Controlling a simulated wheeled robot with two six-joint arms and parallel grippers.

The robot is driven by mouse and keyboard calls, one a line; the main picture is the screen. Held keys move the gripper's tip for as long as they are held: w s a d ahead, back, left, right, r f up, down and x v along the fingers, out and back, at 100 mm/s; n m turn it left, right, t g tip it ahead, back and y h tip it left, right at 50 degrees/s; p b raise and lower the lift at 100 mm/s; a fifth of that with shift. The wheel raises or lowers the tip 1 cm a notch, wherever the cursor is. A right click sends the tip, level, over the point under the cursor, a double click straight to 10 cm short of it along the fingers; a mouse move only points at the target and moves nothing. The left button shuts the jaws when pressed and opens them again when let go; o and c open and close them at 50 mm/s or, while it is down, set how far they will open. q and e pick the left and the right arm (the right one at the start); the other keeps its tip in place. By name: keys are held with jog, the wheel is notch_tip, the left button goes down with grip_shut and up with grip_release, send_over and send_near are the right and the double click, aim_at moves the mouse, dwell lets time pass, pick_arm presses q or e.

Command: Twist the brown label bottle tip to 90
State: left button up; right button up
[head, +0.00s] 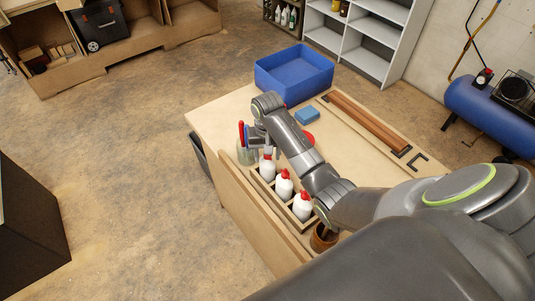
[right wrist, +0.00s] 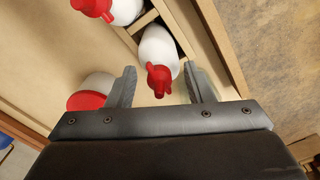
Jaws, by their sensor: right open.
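White bottles with red tips stand in a wooden rack (head: 268,188): a near bottle (head: 302,207), a middle bottle (head: 284,187) and a far bottle (head: 267,169). No brown label can be made out on any of them. My right gripper (head: 259,144) is over the far end of the rack by the far bottle. In the right wrist view my right gripper (right wrist: 163,82) is open, with the red tip (right wrist: 159,78) of one white bottle (right wrist: 158,46) between its fingers, with gaps on both sides. My left gripper is not in view.
A red-lidded white tub (right wrist: 88,100) sits close outside one finger. A cup of tools (head: 244,155) stands beside the rack's far end. A blue bin (head: 294,70), a blue block (head: 307,115) and brown strips (head: 368,122) lie farther back on the table (head: 222,112).

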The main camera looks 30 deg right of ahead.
jog(key=shift+c, duration=0.6)
jog(key=shift+s+r, duration=0.1)
jog(key=c, duration=0.7)
jog(key=shift+r+n+p, duration=0.15)
jog(key=shift+n+p, duration=0.35)
jog(key=shift+p, duration=0.05)
jog(key=shift+n+p, duration=0.3)
jog(key=shift+n, duration=0.3)
jog(key=shift+f+n, duration=0.2)
jog(key=shift+n, duration=0.3)
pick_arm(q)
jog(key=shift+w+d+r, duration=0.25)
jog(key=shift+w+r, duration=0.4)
pick_arm(e)
jog(key=shift+n, duration=0.8)
jog(key=shift+s, duration=0.1)
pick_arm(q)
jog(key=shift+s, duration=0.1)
pick_arm(e)
jog(key=n, duration=0.4)
jog(key=shift+f+n, duration=0.1)
jog(key=shift+n, duration=0.3)
